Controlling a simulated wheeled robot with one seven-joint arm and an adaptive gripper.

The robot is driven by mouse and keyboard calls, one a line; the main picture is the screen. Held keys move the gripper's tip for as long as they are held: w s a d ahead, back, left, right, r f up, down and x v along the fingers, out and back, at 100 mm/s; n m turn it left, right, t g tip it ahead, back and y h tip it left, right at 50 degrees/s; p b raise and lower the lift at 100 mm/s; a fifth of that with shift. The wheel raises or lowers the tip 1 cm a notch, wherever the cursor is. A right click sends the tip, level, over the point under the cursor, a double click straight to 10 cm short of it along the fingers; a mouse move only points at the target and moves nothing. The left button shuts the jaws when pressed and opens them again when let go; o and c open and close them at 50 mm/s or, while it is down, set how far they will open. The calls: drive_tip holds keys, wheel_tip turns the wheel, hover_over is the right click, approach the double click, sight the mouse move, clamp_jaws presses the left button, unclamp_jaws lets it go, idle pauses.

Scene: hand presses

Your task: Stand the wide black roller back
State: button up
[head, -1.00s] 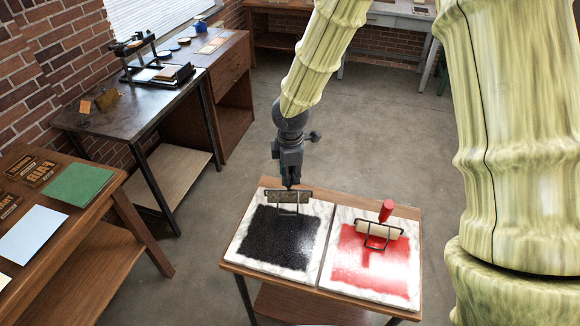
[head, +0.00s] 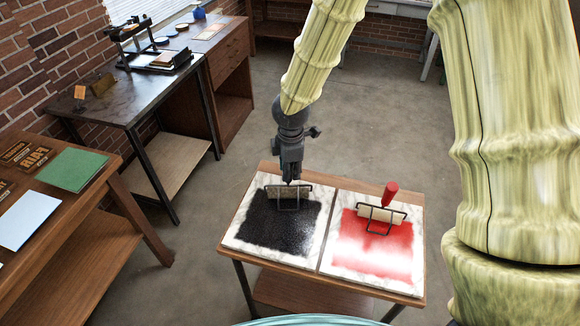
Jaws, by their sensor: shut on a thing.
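The wide black roller (head: 275,193) is at the back edge of the black ink patch (head: 278,230) on the left marble slab (head: 243,250). Its wire frame stands up in front of the roller drum. My gripper (head: 290,181) is shut on the roller's handle from above; the handle is mostly hidden by the fingers. I cannot tell whether the roller touches the slab. A second roller with a red handle (head: 390,192) rests on the red ink patch (head: 375,240) of the right slab.
Both slabs sit on a small wooden table (head: 310,177). To the left, a wooden bench (head: 100,212) bears a green sheet (head: 73,169) and a pale blue sheet (head: 28,218). A dark worktable (head: 128,93) with a press stands behind it. Open floor lies around the small table.

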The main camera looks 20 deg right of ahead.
drive_tip(key=shift+f, duration=0.3)
idle(0.5)
drive_tip(key=o, duration=1)
drive_tip(key=shift+o, duration=0.4)
drive_tip(key=o, duration=0.4)
drive_tip(key=shift+c, duration=0.2)
drive_tip(key=shift+r, duration=0.1)
drive_tip(key=shift+s+a+r+p, duration=0.1)
drive_tip(key=shift+s+r+p, duration=0.1)
drive_tip(key=shift+r+p, duration=1.2)
drive_tip(key=shift+s+r+p, duration=0.2)
drive_tip(key=shift+r+p, duration=1)
drive_tip(key=shift+r, duration=0.35)
drive_tip(key=shift+s+a+r+p, duration=0.1)
drive_tip(key=shift+s+r+p, duration=0.1)
drive_tip(key=shift+r+p, duration=1.2)
